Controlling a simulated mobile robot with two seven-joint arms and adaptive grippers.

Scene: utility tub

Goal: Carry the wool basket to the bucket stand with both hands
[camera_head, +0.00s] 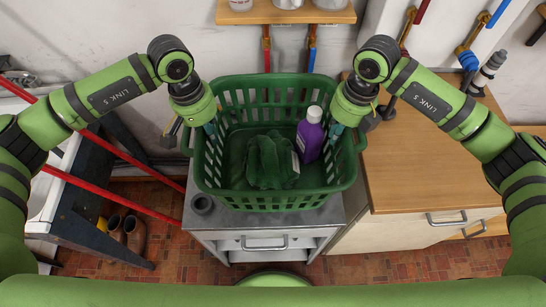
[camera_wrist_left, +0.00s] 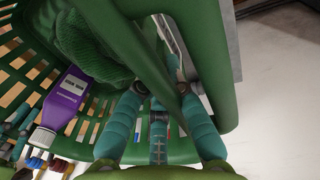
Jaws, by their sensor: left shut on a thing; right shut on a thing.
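The green plastic basket (camera_head: 230,187) is in the middle of the head view, over a grey-topped metal cabinet. It holds a dark green knitted bundle (camera_head: 270,163) and a purple bottle (camera_head: 310,135) with a white cap. My left gripper (camera_head: 208,127) is shut on the basket's left side. In the left wrist view its teal fingers (camera_wrist_left: 160,130) straddle the green basket rim (camera_wrist_left: 150,65), with the purple bottle (camera_wrist_left: 65,100) beyond. My right gripper (camera_head: 338,130) is shut on the basket's right side, its fingertips partly hidden. I cannot tell whether the basket rests on the cabinet or hangs just above it.
A wooden counter (camera_head: 420,165) adjoins on the right. A wooden shelf (camera_head: 285,12) is on the wall behind. Red rails (camera_head: 125,155) and brown boots (camera_head: 126,230) are at left.

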